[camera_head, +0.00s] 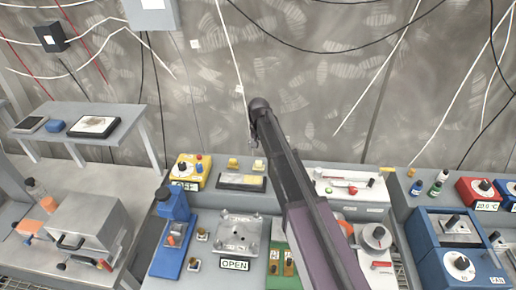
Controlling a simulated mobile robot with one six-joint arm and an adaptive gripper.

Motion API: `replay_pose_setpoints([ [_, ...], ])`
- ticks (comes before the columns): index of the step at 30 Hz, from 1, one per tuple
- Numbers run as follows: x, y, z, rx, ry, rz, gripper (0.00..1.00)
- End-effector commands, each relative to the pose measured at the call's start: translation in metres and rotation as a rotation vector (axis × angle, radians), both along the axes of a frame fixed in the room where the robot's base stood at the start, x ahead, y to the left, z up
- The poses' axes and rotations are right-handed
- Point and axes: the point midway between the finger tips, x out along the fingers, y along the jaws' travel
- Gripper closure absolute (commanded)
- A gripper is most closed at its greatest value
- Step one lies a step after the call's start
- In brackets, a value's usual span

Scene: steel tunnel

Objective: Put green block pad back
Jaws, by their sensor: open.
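A green block (275,262) with brass-coloured parts on it sits on the middle bench, right of the OPEN sign. The arm partly covers its right side. I cannot tell whether this is the green block pad of the task, and no separate green pad is clear. My arm rises from the lower right across the middle bench to a dark rounded joint in front of the wall. My gripper cannot be made out; whatever lies beyond the joint is hidden or too small to tell.
A clear plate (238,232), a blue press (173,235), a yellow OFF box (187,171) and a dark tray (241,183) crowd the middle bench. A white device (345,186) is right of the arm. Blue machines (455,240) stand at right. Cables hang along the wall.

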Motion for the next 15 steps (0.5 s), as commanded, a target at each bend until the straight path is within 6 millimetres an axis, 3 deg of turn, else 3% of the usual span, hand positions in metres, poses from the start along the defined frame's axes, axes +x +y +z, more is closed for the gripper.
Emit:
replay_pose_setpoints([
  [6, 0.0, 0.0, 0.023, 0.0, 0.0, 0.0, 0.24],
  [15, 0.0, 0.0, 0.037, 0.0, 0.0, 0.0, 0.24],
])
